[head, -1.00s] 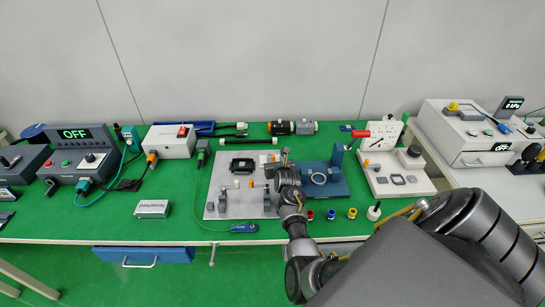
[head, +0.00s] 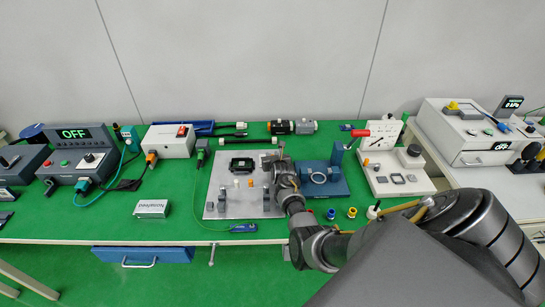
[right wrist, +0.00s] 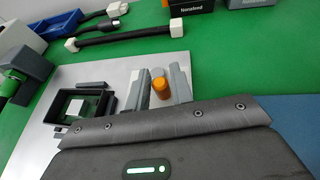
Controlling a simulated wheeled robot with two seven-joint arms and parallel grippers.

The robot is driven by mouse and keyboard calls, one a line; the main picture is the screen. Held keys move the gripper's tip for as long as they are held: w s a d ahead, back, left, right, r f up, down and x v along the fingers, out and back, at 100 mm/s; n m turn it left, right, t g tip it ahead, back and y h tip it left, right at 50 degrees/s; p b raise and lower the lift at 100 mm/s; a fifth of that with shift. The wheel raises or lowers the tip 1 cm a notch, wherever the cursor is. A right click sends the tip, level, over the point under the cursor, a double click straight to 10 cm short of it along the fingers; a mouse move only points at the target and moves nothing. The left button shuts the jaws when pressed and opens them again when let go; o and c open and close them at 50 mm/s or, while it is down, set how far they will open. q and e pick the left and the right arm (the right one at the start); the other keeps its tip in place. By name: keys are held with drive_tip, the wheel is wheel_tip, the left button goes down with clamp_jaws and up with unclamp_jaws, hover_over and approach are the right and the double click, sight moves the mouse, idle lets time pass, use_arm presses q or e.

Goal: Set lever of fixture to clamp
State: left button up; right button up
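A white fixture (head: 398,181) stands right of the middle in the head view. A lever with a red handle (head: 361,133) sticks out to the left from its upright marked panel (head: 385,132). I cannot read the marks or tell the lever's set position. My right gripper (head: 280,150) is left of this fixture, above the right edge of a grey plate (head: 225,208), apart from the red lever. In the right wrist view its two grey fingers (right wrist: 163,84) are apart, with an orange cylinder (right wrist: 160,88) showing between them; contact cannot be told. My left gripper is out of view.
A blue fixture (head: 338,181) with a ring stands between my right gripper and the white fixture. Coloured rings (head: 351,213) lie in front of it. The plate carries a black frame (head: 242,164) and small blocks. Green bench is free around the small white box (head: 152,208).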

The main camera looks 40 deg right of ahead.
clamp_jaws()
drive_tip(key=shift+d+n+t+y, duration=0.3)
drive_tip(key=shift+n+t+y, duration=0.1)
drive_tip(key=shift+n+y, duration=0.65)
drive_tip(key=shift+o, duration=1.9)
unclamp_jaws()
drive_tip(key=shift+s, duration=0.1)
